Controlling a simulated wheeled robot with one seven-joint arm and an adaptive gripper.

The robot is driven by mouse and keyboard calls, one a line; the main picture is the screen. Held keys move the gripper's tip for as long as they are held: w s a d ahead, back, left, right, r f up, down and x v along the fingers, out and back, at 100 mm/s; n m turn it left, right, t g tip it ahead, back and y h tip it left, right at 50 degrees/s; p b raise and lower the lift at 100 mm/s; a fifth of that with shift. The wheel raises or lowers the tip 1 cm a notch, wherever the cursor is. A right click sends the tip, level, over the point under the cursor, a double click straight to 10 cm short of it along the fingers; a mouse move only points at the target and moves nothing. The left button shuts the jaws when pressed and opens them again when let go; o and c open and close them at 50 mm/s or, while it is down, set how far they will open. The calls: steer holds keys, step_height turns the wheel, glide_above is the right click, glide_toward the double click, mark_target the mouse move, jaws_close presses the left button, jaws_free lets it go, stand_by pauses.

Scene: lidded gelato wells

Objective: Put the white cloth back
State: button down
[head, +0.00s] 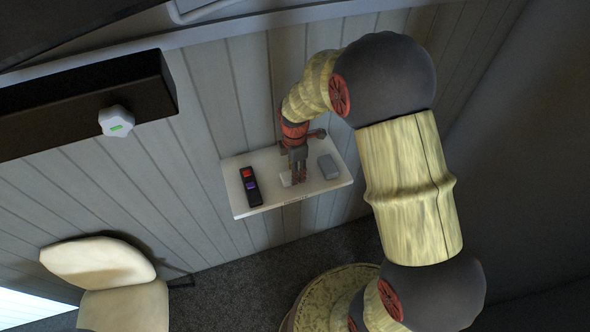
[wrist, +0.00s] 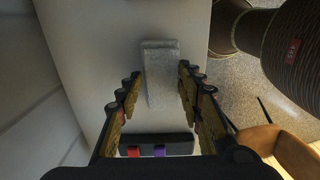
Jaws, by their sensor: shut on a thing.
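The white cloth (head: 286,180) shows as a small pale patch beside my fingers, low over the white shelf (head: 244,205). My gripper (head: 299,178) points down over the middle of the shelf and is shut on the cloth; the fingers and wrist hide part of it. In the wrist view, a pale grey form (wrist: 162,85) lies between the two rows of finger joints of my gripper (wrist: 158,88). I cannot tell whether the cloth touches the shelf.
A black case (head: 250,187) with a red and a purple block lies on the shelf left of my gripper. A grey block (head: 328,166) lies to the right. A dark box with a white knob (head: 115,121) is on the wall. A beige chair (head: 98,262) stands lower left.

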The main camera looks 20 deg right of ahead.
steer(key=shift+f+b, duration=0.3)
steer(key=shift+f, duration=0.1)
stand_by(0.3)
steer(key=c, duration=1.5)
jaws_free()
steer(key=shift+o, duration=0.9)
steer(key=o, duration=0.4)
steer(key=shift+c, duration=0.2)
steer(key=shift+r, duration=0.1)
steer(key=shift+r+p, duration=2.35)
steer(key=shift+r, duration=1.6)
